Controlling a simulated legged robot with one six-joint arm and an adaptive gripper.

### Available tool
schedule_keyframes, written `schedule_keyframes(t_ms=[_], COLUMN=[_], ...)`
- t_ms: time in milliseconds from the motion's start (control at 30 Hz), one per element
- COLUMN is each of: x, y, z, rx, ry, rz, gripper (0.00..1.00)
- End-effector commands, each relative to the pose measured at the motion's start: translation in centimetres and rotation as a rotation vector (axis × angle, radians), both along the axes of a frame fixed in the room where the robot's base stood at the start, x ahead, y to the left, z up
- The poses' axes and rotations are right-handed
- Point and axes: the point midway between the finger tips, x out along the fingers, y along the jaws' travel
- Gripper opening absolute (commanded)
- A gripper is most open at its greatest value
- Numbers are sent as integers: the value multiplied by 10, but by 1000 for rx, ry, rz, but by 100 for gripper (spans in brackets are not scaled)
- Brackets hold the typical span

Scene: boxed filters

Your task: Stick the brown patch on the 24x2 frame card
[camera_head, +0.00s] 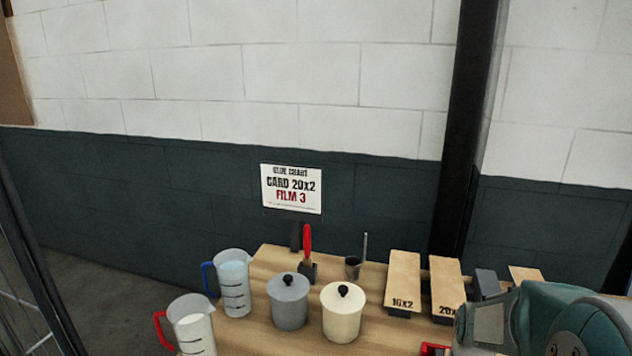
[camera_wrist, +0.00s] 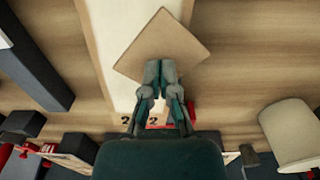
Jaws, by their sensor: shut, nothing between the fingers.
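The brown patch (camera_wrist: 163,38) is a tan square in the wrist view. It lies turned at an angle across a pale card (camera_wrist: 118,85), with its corners reaching past the card's sides. The card's label is partly hidden by my gripper; only two digits that look like 2s show, so I cannot read its full size. My gripper (camera_wrist: 160,68) is shut and empty, its fingertips over the patch's near part. I cannot tell if they touch it. In the head view, cards marked 16X2 (camera_head: 403,276) and 20X (camera_head: 445,280) stand on the bench, the second label partly cut off.
A wall sign (camera_head: 291,188) reads CARD 20X2, FILM 3. A grey pot (camera_head: 288,304), a cream pot (camera_head: 343,315), blue-handled jug (camera_head: 234,285) and red-handled jug (camera_head: 192,328) stand on the bench. A dark block (camera_wrist: 32,60) lies left of the card in the wrist view.

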Motion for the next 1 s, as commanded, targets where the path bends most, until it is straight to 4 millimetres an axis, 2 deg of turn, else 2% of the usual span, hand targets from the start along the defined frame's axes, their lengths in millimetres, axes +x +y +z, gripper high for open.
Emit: schedule_keyframes(t_ms=[1000], x=[1], y=[0], z=[53], rx=[-1], ry=[-4], rz=[0], gripper=[0])
